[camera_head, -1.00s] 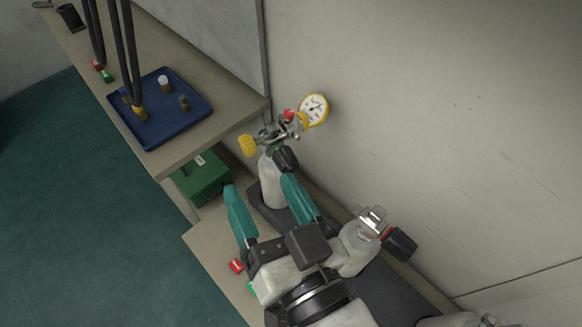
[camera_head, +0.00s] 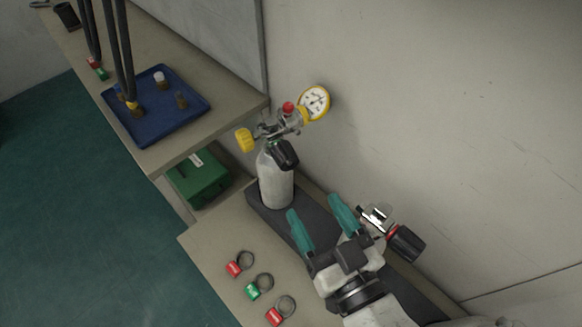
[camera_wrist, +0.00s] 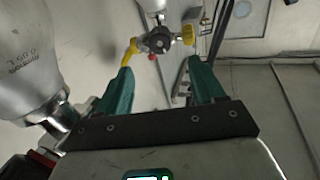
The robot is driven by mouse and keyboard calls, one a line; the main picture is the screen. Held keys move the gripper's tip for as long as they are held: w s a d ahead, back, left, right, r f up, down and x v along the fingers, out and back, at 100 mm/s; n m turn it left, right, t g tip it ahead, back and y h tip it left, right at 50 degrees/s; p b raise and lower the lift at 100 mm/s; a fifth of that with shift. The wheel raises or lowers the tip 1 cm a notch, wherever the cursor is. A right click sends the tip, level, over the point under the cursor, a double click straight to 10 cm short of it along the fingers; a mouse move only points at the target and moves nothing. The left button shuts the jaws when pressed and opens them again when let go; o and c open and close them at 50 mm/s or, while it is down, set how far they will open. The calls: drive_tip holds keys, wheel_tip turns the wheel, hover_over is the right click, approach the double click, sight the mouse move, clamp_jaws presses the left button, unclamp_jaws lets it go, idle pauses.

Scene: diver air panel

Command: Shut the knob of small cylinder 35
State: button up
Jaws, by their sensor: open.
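A small pale cylinder (camera_head: 276,182) stands on the dark rack, with a regulator and yellow-rimmed gauge (camera_head: 314,103) on its valve and a black knob (camera_head: 286,154) facing me. A second valve with a black knob (camera_head: 406,243) and red ring is to the right, partly behind my arm. I cannot read number 35 on either. My gripper (camera_head: 313,206) is open and empty, with teal fingers right of and nearer than the regulator cylinder, apart from it. In the wrist view the black knob (camera_wrist: 158,42) appears beyond and between the fingertips (camera_wrist: 160,76); another cylinder (camera_wrist: 28,58) is at left.
Tagged rings, red (camera_head: 235,268) and green (camera_head: 253,291) among them, lie on the lower bench (camera_head: 210,240). A blue tray (camera_head: 190,118) with small fittings sits on the upper shelf, with dark hoses above. A green box (camera_head: 200,180) is beneath. The wall is close behind the cylinders.

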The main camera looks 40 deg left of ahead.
sight(290, 165)
drive_tip(key=p+x, duration=0.2)
drive_tip(key=x, duration=0.8)
drive_tip(key=shift+w+a+r, duration=0.1)
drive_tip(key=shift+a, duration=0.15)
drive_tip(key=c, duration=1.1)
